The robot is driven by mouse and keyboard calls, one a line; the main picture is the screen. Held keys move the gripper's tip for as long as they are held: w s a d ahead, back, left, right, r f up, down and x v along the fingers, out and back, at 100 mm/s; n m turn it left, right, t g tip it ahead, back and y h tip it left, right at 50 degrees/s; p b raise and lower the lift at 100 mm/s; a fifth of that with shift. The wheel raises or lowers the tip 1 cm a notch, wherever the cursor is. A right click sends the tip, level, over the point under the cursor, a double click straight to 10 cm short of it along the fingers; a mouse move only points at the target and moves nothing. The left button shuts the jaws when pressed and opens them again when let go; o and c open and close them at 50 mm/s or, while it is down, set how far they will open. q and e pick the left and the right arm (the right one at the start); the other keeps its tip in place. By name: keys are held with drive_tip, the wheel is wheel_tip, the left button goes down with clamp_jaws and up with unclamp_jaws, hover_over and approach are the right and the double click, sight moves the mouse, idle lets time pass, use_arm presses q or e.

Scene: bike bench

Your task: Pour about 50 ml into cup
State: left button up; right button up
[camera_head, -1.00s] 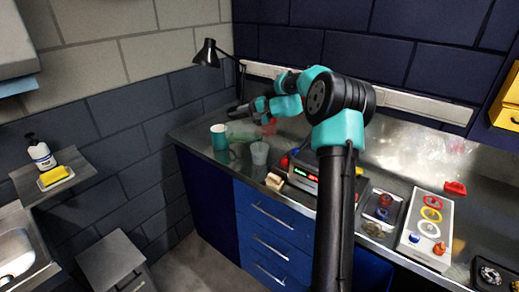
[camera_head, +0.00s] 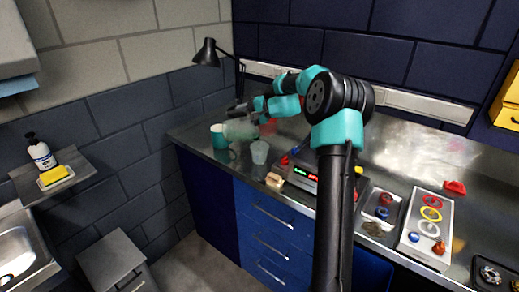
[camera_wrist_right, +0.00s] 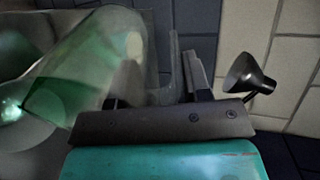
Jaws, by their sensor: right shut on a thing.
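My right gripper (camera_head: 240,109) is over the far left end of the bench, shut on a see-through greenish bottle (camera_head: 240,130). The bottle looks strongly tilted. In the right wrist view the bottle (camera_wrist_right: 85,65) slants beside the gripper, with green liquid toward its lower left end. A clear cup (camera_head: 259,152) stands upright on the bench in front, and a teal mug (camera_head: 219,138) stands to the left. I cannot tell which cup the bottle's mouth faces, or whether liquid is flowing. My left gripper is not in view.
A reddish cup (camera_head: 268,127) stands behind the bottle. A black lamp (camera_head: 207,54) stands at the back. The bench's left edge is close.

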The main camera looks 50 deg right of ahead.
sight(235, 119)
drive_tip(key=shift+s+d+r+p, duration=0.1)
drive_tip(key=shift+s+r+p, duration=0.05)
drive_tip(key=shift+p, duration=0.55)
idle(1.4)
drive_tip(key=shift+w+a+f+g, duration=0.3)
drive_tip(key=shift+w+a, duration=0.05)
drive_tip(key=shift+w, duration=0.1)
drive_tip(key=shift+w+a+r+g+h, duration=0.15)
drive_tip(key=shift+w+a+g+h, duration=0.2)
drive_tip(key=shift+w+g+h, duration=0.4)
drive_tip(key=shift+s, duration=0.15)
drive_tip(key=shift+w+a+f+g+h, duration=0.3)
drive_tip(key=shift+w+f+g, duration=0.3)
drive_tip(key=shift+g, duration=0.15)
drive_tip(key=shift+w+a+f+g+h, duration=0.15)
drive_tip(key=shift+w+g+h, duration=0.2)
drive_tip(key=shift+g, duration=0.25)
